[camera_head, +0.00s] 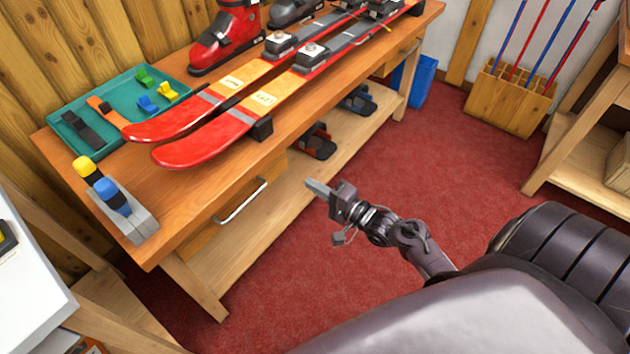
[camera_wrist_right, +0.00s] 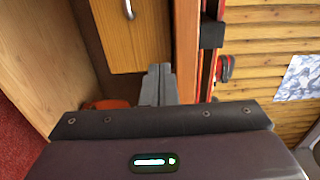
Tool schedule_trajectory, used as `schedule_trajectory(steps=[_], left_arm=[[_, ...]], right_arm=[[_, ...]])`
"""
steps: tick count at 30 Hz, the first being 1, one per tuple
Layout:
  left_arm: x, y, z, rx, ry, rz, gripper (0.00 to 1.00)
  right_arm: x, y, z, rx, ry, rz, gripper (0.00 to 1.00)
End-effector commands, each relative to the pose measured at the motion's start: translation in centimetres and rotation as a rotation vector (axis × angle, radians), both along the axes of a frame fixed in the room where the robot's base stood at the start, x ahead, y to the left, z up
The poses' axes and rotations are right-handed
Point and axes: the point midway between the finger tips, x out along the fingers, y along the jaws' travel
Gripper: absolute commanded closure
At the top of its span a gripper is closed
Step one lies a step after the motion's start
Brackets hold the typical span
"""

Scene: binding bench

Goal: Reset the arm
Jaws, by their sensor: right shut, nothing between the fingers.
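My right gripper (camera_head: 318,188) is shut and empty. In the head view it hangs over the red floor, in front of the bench (camera_head: 190,229) and apart from it. In the right wrist view its fingers (camera_wrist_right: 158,84) are together in front of a wooden drawer front (camera_wrist_right: 135,36) with a metal handle. My left gripper is not in view.
On the bench lie red-and-yellow skis (camera_head: 205,148), a red boot (camera_head: 228,40), a teal tray (camera_head: 60,117) of small parts and a grey block with yellow and blue knobs (camera_head: 136,222). Bindings (camera_head: 317,142) sit on the lower shelf. Red carpet (camera_head: 400,150) is clear.

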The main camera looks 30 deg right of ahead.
Motion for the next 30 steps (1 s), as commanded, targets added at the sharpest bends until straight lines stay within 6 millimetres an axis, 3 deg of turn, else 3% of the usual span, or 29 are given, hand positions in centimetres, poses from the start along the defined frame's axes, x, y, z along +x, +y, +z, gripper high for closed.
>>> schedule_trajectory(steps=[11,14,17,21,24,30], left_arm=[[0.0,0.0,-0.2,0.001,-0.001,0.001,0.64],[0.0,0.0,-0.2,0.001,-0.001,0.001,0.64],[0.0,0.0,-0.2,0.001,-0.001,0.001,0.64],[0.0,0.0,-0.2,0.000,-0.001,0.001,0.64],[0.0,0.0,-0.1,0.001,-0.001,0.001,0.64],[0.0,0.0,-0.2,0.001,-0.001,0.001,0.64]], right_arm=[[-0.5,0.1,-0.8,-0.036,0.017,-0.004,1.00],[-0.9,0.9,-3.6,-0.176,0.079,-0.016,1.00],[-2.2,2.2,-8.5,-0.426,0.195,0.000,1.00],[-6.1,4.4,-15.9,-0.839,0.392,0.140,1.00],[-9.4,5.7,-19.7,-1.067,0.500,0.295,1.00],[-15.4,7.7,-23.9,-1.339,0.625,0.611,1.00]])
